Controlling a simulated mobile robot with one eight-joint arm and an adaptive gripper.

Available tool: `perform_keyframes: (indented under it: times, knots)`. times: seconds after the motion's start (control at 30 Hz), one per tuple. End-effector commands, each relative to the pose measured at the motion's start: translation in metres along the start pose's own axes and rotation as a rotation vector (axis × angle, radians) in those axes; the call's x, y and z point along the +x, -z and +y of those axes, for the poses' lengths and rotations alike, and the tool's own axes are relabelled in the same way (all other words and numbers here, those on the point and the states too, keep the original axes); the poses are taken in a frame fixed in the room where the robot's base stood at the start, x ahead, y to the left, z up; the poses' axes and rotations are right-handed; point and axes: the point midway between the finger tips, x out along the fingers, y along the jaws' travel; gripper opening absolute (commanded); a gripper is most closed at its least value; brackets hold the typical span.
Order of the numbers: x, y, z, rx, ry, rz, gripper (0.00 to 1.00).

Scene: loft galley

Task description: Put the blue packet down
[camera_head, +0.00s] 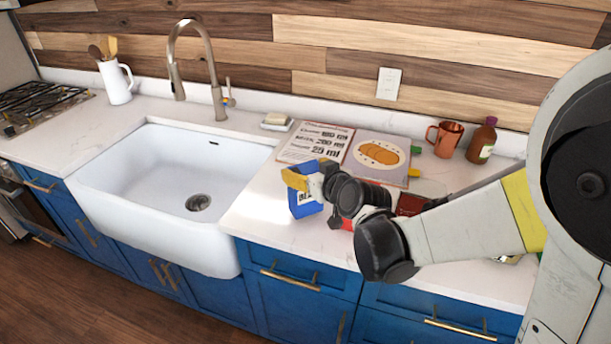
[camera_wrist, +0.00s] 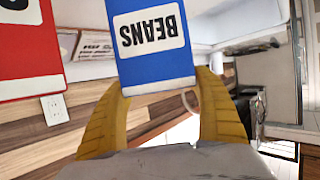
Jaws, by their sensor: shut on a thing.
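The blue packet (camera_wrist: 153,50) has a white label reading "BEANS", which appears upside down in the wrist view. It also shows in the head view (camera_head: 304,203), at the counter's right part, just right of the sink. My gripper (camera_wrist: 155,95) has yellow fingers on both sides of the packet and is shut on it. In the head view my gripper (camera_head: 308,178) is at the packet's upper part. I cannot tell whether the packet's base touches the counter (camera_head: 265,215). My arm hides part of the counter to the right.
A red packet (camera_wrist: 25,45) is close beside the blue one; my arm mostly hides it in the head view. An open recipe book (camera_head: 378,160) lies behind. A copper mug (camera_head: 446,138) and brown bottle (camera_head: 482,141) stand at the back right. The white sink (camera_head: 165,170) is empty.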

Motion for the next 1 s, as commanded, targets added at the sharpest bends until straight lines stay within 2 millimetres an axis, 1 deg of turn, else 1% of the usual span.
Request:
perform_keyframes:
  times: [0.03,0.1,0.3,0.43,0.47,0.5,0.53,0.8,0.9,0.97,1.0]
  knots:
    - [0.004,-0.011,0.000,0.000,0.000,0.000,0.33]
    - [0.007,-0.016,0.000,0.000,0.000,0.000,0.33]
    - [0.006,-0.014,0.000,0.000,0.000,0.000,0.33]
    - [0.007,-0.018,0.000,0.000,0.000,0.000,0.33]
    - [0.007,-0.018,0.000,0.000,0.000,0.000,0.77]
    - [0.007,-0.017,0.000,0.000,0.000,0.000,0.89]
    - [0.007,-0.017,0.000,0.000,0.000,0.000,0.98]
    - [0.007,-0.016,0.000,0.000,0.000,0.000,0.98]
    - [0.005,-0.013,0.000,0.000,0.000,0.000,0.98]
    - [-0.001,-0.012,0.000,0.001,0.000,0.000,0.98]
    - [-0.007,-0.012,0.000,0.001,0.000,0.000,0.98]
